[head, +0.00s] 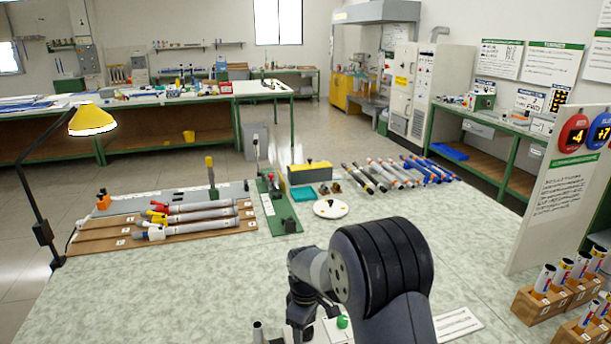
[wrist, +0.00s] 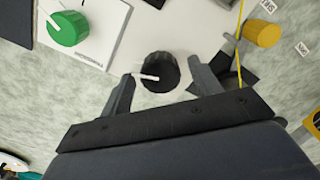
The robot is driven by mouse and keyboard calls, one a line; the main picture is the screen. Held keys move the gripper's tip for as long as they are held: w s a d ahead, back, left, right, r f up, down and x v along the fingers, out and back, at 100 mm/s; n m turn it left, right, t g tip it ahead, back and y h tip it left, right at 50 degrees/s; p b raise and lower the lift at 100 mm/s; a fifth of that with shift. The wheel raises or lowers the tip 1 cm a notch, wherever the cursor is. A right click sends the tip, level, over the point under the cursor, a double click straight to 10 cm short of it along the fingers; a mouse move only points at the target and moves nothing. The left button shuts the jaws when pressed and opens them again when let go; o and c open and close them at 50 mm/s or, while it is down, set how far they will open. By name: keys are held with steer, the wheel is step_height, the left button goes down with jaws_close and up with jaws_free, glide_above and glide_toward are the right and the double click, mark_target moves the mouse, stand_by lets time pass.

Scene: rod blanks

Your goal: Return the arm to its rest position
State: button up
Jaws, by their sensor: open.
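My arm rises from the front edge of the bench in the head view, bent over, with its dark wrist low at the centre. In the wrist view my gripper (wrist: 160,70) is open, its fingers on either side of a black knob (wrist: 158,73) with a white pointer. Gaps show between knob and fingers; I cannot tell the height of the fingertips over it. A green knob (wrist: 67,28) with a white pointer is on a white panel (wrist: 108,22) to the left; it also shows in the head view (head: 342,321). My arm hides the black knob in the head view.
A yellow cylinder (wrist: 262,33) and a yellow cord are right of my gripper. Wooden racks with rods (head: 195,220), a white dish (head: 330,208) and a row of rods (head: 395,172) lie farther back. An upright board (head: 560,200) and rod blocks (head: 550,295) stand right. The mid-right benchtop is clear.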

steer(key=m, duration=0.4)
steer(key=shift+m+p, duration=0.4)
steer(key=m+p, duration=0.1)
steer(key=m, duration=0.4)
steer(key=shift+r+m, duration=0.1)
steer(key=shift+m, duration=0.2)
steer(key=m+p, duration=0.2)
steer(key=m, duration=0.2)
steer(key=shift+m, duration=0.3)
steer(key=m+p, duration=0.2)
steer(key=m, duration=0.1)
steer(key=shift+m+p, duration=0.5)
steer(key=shift+m, duration=0.5)
